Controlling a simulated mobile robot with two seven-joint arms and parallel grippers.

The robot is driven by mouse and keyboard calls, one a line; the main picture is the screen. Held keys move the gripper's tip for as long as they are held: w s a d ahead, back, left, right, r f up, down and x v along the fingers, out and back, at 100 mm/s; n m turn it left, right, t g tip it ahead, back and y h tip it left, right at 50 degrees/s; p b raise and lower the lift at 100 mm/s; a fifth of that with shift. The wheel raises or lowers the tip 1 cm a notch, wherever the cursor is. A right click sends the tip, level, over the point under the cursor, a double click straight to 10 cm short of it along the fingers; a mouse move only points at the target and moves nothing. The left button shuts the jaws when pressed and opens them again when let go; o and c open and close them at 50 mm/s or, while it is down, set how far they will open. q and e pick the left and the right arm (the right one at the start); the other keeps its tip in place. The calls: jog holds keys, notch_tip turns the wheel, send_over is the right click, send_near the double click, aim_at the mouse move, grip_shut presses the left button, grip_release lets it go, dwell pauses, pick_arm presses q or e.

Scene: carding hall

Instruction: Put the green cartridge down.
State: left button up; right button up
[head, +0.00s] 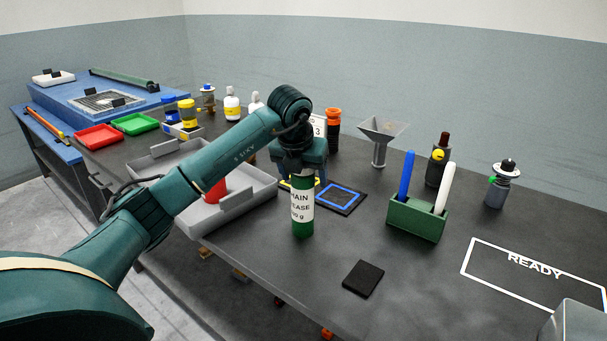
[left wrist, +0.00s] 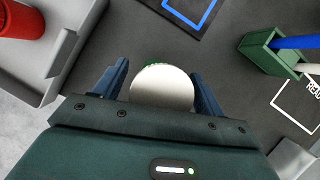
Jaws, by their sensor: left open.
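The green cartridge (head: 302,218) has a white label with dark print, partly readable as "...AIN ...EASE". It stands upright and seems to rest on the dark table top (head: 400,270), left of the small black pad. My left gripper (head: 303,176) is above it, pointing down, with its fingers around the cartridge's upper end. In the left wrist view the cartridge's pale round end (left wrist: 162,88) sits between the two blue fingers (left wrist: 155,82), which are open. Its top is hidden by the gripper in the head view. My right gripper is not in view.
A black pad (head: 363,279) lies to the right. A green holder (head: 416,219) with a blue and a white stick stands further right, near a white "READY" outline (head: 535,263). A grey tray (head: 245,206) with a red cylinder is left; a blue-outlined mat (head: 341,209) lies behind.

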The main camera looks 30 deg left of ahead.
pick_arm(q)
jog(key=v, duration=1.2)
jog(key=shift+s, duration=0.1)
